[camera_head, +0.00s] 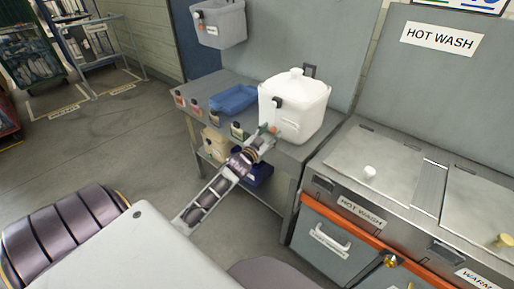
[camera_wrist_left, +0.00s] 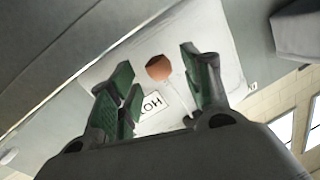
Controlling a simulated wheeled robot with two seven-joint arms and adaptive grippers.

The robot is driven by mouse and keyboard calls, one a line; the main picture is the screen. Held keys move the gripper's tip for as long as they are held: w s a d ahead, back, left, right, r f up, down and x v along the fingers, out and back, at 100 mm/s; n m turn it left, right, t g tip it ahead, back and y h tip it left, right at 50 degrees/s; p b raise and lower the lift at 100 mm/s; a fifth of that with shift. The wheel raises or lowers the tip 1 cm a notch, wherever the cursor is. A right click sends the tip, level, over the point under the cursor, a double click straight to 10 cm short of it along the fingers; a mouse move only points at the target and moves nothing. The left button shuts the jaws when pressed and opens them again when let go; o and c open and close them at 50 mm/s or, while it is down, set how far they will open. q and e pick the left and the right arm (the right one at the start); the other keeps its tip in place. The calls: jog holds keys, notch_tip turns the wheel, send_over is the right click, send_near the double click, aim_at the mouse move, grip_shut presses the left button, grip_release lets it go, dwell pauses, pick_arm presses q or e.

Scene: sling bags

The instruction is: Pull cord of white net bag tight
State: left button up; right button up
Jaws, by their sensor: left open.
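A white lidded container (camera_head: 296,104) stands on the grey table. No net bag or cord can be made out clearly. A small orange-brown round piece (camera_head: 273,130) shows at the container's lower front, close to my left gripper (camera_head: 265,134). In the left wrist view the orange-brown piece (camera_wrist_left: 159,67) lies between and beyond the green fingers of my left gripper (camera_wrist_left: 156,85). These fingers are apart with nothing held between them. My right gripper is out of view.
A blue tray (camera_head: 234,99) and several small bottles sit on the table left of the container. A grey bin (camera_head: 219,24) hangs on the wall behind. The hot wash unit (camera_head: 362,175) stands to the right. Open floor lies to the left.

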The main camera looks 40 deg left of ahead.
pick_arm(q)
jog(key=s, duration=1)
jog(key=shift+s+d, duration=0.35)
jog(key=shift+d, duration=0.1)
jog(key=shift+f, duration=0.1)
dwell(0.6)
